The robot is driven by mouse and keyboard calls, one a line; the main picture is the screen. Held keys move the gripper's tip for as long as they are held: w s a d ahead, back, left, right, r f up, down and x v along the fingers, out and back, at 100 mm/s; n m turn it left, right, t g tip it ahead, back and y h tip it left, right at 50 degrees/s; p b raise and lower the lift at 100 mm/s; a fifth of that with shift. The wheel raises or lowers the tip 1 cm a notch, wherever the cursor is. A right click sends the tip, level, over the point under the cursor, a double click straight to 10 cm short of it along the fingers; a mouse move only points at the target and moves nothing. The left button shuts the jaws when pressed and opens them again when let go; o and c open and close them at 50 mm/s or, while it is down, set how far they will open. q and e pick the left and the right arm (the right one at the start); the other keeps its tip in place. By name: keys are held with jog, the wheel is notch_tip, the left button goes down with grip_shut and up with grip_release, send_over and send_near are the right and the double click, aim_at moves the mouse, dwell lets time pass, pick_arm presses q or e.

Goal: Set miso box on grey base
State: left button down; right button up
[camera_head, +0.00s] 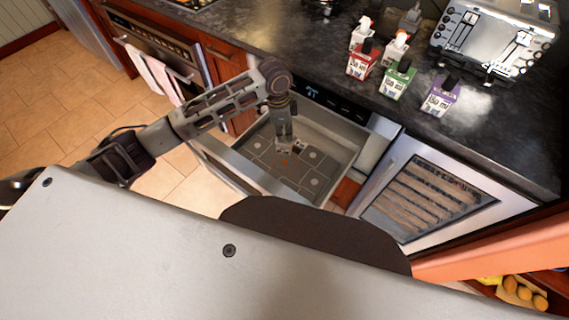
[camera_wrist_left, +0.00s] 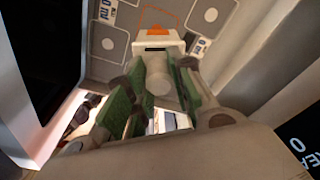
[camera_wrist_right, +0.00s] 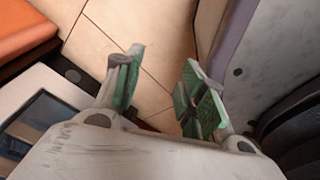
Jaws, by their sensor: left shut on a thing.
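My left gripper (camera_wrist_left: 150,95) is shut on the pale, round cap of a small whitish box with an orange patch (camera_wrist_left: 160,46), apparently the miso box. In the head view my left gripper (camera_head: 283,139) points down inside the open drawer. Much of the box is hidden under the fingers there. The grey base (camera_head: 313,154) is the drawer's floor, marked with squares and round dots. The box is over or on this base; I cannot tell whether it touches. My right gripper (camera_wrist_right: 158,92) is open and empty above floor tiles.
Several small capped cartons, with red (camera_head: 362,62), green (camera_head: 397,82) and purple (camera_head: 440,97) among their colours, stand on the dark counter near a shiny toaster (camera_head: 497,36). The drawer's front wall (camera_head: 238,168) and side walls surround the left gripper. A glass-doored cooler (camera_head: 427,200) stands to the right.

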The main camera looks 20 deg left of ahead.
aim_at(284, 147)
pick_arm(q)
notch_tip(284, 147, down, 4)
jog(key=shift+f+b, duration=0.2)
jog(key=shift+b, duration=0.15)
jog(key=shift+f, duration=0.3)
pick_arm(e)
jog(key=shift+w+a+r, duration=0.15)
jog(key=shift+w+a, duration=0.2)
jog(key=shift+w, duration=0.45)
pick_arm(q)
jog(key=shift+f, duration=0.1)
jog(key=shift+f, duration=0.3)
notch_tip(284, 147, down, 3)
jog(key=shift+b, duration=0.4)
jog(key=shift+f, duration=0.6)
pick_arm(e)
jog(key=shift+w+a+r, duration=0.25)
jog(key=shift+w+a, duration=0.4)
jog(key=shift+w, duration=0.15)
